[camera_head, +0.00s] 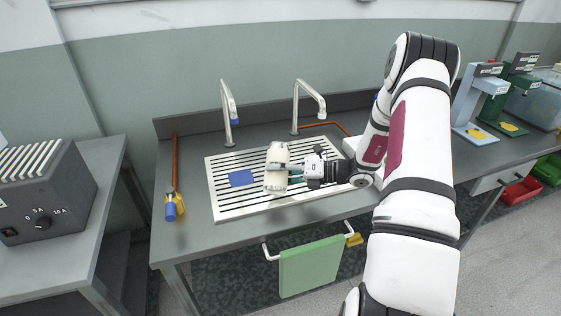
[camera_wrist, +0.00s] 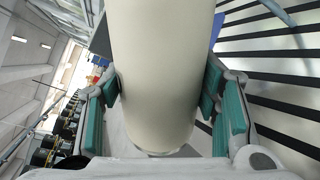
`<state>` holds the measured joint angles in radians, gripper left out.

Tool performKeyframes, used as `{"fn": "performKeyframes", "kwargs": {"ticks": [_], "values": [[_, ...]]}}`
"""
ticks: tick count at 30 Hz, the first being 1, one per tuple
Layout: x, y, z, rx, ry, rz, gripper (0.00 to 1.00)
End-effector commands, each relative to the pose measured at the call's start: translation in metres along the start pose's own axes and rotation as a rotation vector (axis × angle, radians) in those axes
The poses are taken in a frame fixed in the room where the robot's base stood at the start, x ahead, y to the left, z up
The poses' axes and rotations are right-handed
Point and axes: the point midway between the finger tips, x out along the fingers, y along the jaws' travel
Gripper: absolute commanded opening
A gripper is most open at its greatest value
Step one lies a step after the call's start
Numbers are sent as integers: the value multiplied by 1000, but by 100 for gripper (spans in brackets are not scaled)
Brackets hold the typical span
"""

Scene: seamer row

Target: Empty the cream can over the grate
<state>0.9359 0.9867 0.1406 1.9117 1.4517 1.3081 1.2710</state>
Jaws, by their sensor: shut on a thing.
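The cream can (camera_head: 277,168) is over the slotted grate (camera_head: 226,203) in the head view. My gripper (camera_head: 296,172) is shut on it, coming from the right. In the wrist view the can (camera_wrist: 165,70) fills the middle, with the teal pads of my gripper (camera_wrist: 160,95) against both of its sides. The grate's dark slots (camera_wrist: 275,90) show to the right in the wrist view. The can's mouth and anything inside it are hidden. I cannot tell from these frames whether anything is flowing out.
A blue square (camera_head: 241,178) lies on the grate left of the can. Two curved taps (camera_head: 229,112) stand behind the grate. A blue-tipped hose (camera_head: 171,205) lies at the left. A green cloth (camera_head: 311,266) hangs at the front. Coloured stands (camera_head: 475,100) are at the right.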

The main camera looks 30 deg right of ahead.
Motion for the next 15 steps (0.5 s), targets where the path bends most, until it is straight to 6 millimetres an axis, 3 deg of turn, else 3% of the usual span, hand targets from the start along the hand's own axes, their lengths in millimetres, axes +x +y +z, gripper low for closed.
{"fn": "performKeyframes", "kwargs": {"ticks": [15], "values": [[1, -3, -3, 41, 8, 2, 7]]}}
